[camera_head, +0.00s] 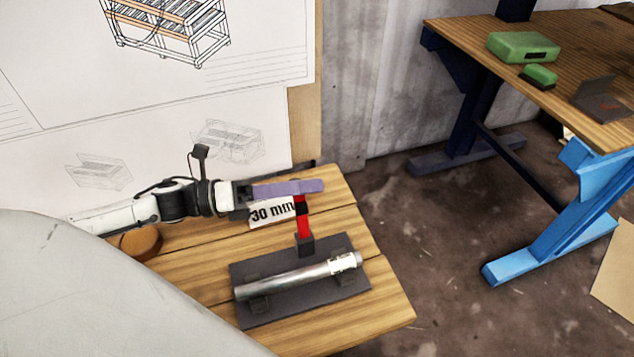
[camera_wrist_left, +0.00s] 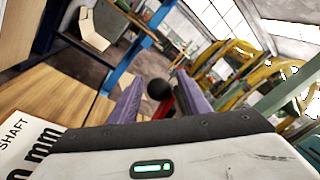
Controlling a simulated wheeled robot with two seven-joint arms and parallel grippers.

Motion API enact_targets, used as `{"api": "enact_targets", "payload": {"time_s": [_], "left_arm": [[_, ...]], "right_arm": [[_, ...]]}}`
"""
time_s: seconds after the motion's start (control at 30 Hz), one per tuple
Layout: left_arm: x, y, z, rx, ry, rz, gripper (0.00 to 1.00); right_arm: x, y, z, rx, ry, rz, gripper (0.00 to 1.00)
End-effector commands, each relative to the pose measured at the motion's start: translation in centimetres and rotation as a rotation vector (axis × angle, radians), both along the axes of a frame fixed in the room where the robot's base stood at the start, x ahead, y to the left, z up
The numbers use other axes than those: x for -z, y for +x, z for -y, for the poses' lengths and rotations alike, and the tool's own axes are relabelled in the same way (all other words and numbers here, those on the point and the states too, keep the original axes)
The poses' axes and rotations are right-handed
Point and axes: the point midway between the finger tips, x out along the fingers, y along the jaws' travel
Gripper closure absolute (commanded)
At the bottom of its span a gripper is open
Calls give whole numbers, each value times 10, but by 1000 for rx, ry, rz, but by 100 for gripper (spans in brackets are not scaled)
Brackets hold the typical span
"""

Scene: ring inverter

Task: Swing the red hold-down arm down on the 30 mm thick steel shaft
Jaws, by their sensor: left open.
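The red hold-down arm (camera_head: 304,222) stands upright from its black hinge block (camera_head: 305,245) at the back of a dark base plate (camera_head: 345,249). The steel shaft (camera_head: 300,277) lies across supports on that plate, in front of the raised arm. My left gripper (camera_head: 312,187) is at the top of the arm, its purple fingers hiding the upper end in the head view. In the left wrist view, the open fingers (camera_wrist_left: 159,80) stand either side of a black ball knob (camera_wrist_left: 160,90), with part of the red arm (camera_wrist_left: 165,108) below it. My right gripper is not in view.
A "30 mm" sign (camera_head: 271,213) stands behind the plate, close below my left gripper. A round wooden piece (camera_head: 141,243) lies at the left on the wooden table (camera_head: 385,313). A blue-legged bench (camera_head: 590,100) with green boxes stands at the right, across open floor.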

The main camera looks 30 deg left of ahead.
Motion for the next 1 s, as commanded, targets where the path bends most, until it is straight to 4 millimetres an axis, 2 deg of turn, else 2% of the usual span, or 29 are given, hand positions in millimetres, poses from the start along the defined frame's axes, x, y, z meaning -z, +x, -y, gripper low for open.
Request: {"api": "enact_targets", "payload": {"time_s": [0.2, 0.57, 0.83, 1.0], "left_arm": [[-1, 14, 16, -1, -1, 0, 57], [0, 16, 19, 0, -1, -1, 57], [1, 16, 18, -2, 2, -1, 100], [2, 16, 18, -3, 6, 0, 100]], "right_arm": [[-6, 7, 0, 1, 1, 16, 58], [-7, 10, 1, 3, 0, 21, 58], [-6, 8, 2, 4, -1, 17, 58], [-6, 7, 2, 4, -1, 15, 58]]}}
